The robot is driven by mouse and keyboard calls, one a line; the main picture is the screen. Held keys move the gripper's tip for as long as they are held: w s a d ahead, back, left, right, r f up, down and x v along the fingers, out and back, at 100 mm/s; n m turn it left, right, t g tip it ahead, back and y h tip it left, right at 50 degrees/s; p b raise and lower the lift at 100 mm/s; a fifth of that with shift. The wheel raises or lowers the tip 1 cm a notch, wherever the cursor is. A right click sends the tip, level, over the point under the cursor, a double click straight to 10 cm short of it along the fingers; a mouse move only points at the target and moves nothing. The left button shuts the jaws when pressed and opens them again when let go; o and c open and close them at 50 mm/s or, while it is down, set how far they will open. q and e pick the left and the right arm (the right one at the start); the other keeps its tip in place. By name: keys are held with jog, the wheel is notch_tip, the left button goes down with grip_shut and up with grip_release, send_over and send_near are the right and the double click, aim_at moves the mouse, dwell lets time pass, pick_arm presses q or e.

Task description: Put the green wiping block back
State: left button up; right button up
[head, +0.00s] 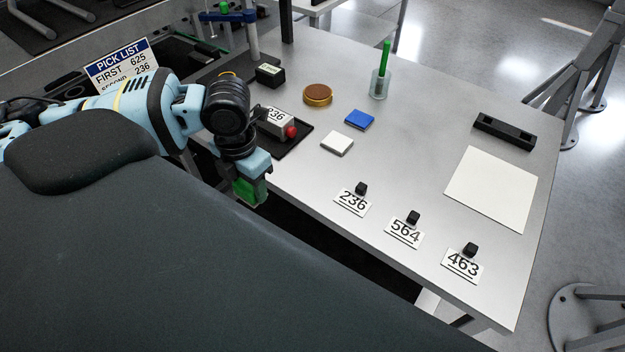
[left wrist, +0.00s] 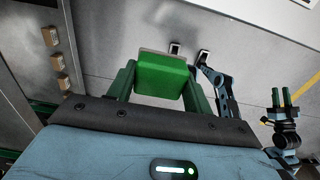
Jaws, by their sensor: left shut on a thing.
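The green wiping block (left wrist: 163,76) is held between the two green fingers of my left gripper (left wrist: 160,88) in the left wrist view. In the head view my left gripper (head: 250,186) points down beside the table's near left edge, and the green of the fingers and the block is hard to tell apart there. A blue block (head: 360,120) and a white block (head: 337,143) lie on the table, apart from the gripper. My right gripper (left wrist: 282,97) shows small at the right of the left wrist view, its green fingers a little apart and empty.
The grey table (head: 410,150) carries a red-buttoned box (head: 275,123) on a dark mat, a brown round pad (head: 318,95), a green-handled tool in a clear cup (head: 380,82), number cards (head: 404,233), a white sheet (head: 492,188) and a black holder (head: 504,131). The table's middle is mostly free.

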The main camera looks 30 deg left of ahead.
pick_arm(q)
jog(key=shift+s+d, duration=0.2)
jog(key=shift+s, duration=0.1)
jog(key=w+d, duration=0.1)
jog(key=w, duration=0.4)
jog(key=w+d+f, duration=0.1)
jog(key=w, duration=0.3)
jog(key=w+d, duration=0.1)
jog(key=w, duration=0.4)
jog(key=shift+w+d+f, duration=0.3)
jog(key=shift+w+d, duration=0.05)
jog(key=shift+d, duration=0.05)
jog(key=shift+w+d, duration=0.15)
jog(key=shift+w, duration=0.15)
jog(key=shift+w+f, duration=0.1)
jog(key=shift+f, duration=1.65)
